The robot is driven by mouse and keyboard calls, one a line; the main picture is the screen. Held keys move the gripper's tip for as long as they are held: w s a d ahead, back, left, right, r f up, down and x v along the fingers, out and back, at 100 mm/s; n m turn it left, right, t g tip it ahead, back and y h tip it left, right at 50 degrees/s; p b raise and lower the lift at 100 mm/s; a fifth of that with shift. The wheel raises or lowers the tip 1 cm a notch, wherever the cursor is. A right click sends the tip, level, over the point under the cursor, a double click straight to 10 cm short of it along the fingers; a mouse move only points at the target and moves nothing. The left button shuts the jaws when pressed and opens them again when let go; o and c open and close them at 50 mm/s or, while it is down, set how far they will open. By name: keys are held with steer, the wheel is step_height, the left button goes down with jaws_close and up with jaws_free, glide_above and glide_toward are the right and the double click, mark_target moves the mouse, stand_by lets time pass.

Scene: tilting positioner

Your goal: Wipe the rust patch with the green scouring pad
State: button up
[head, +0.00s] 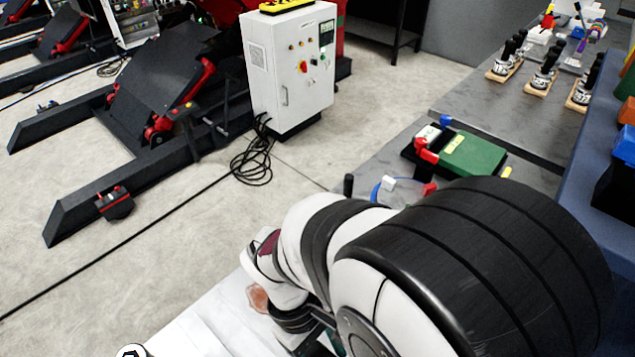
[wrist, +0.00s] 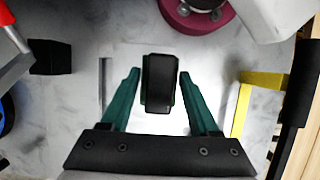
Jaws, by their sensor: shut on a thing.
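My gripper (wrist: 159,75) has two green fingers, one on each side of a dark block in the wrist view. The block looks like the scouring pad (wrist: 159,82); its face is black, and only thin green edges show. The gripper is shut on it. In the head view the pad cannot be made out, and my arm hides most of the gripper. A reddish-brown rust patch (head: 258,298) shows on a white surface (head: 215,325) in the head view, just left of my arm. I cannot make out the patch in the wrist view.
A grey bench (head: 385,165) holds a green box (head: 475,155) and several black-handled tools. A white control cabinet (head: 290,75) stands behind on the floor. In the wrist view a yellow bracket (wrist: 243,105) is right of the fingers and a black block (wrist: 50,57) left.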

steer(key=w+a+r+m+y, duration=0.2)
steer(key=w+a+m+y, duration=0.4)
steer(key=w+a+m, duration=1.05)
steer(key=shift+m, duration=0.75)
steer(key=shift+w+d+f, duration=0.3)
steer(key=shift+f, duration=1)
steer(key=shift+w+d+f, duration=0.3)
steer(key=shift+f, duration=1)
steer(key=shift+w+d+f, duration=0.3)
steer(key=shift+f, duration=1)
steer(key=shift+s+d+f, duration=0.2)
steer(key=shift+c, duration=0.7)
steer(key=shift+s+d, duration=3.45)
steer(key=shift+w+a, duration=3.65)
steer(key=shift+w, duration=0.05)
steer(key=shift+s+d, duration=3.8)
steer(key=shift+s, duration=0.05)
steer(key=shift+w+a, duration=3.8)
step_height(320, 180, up, 8)
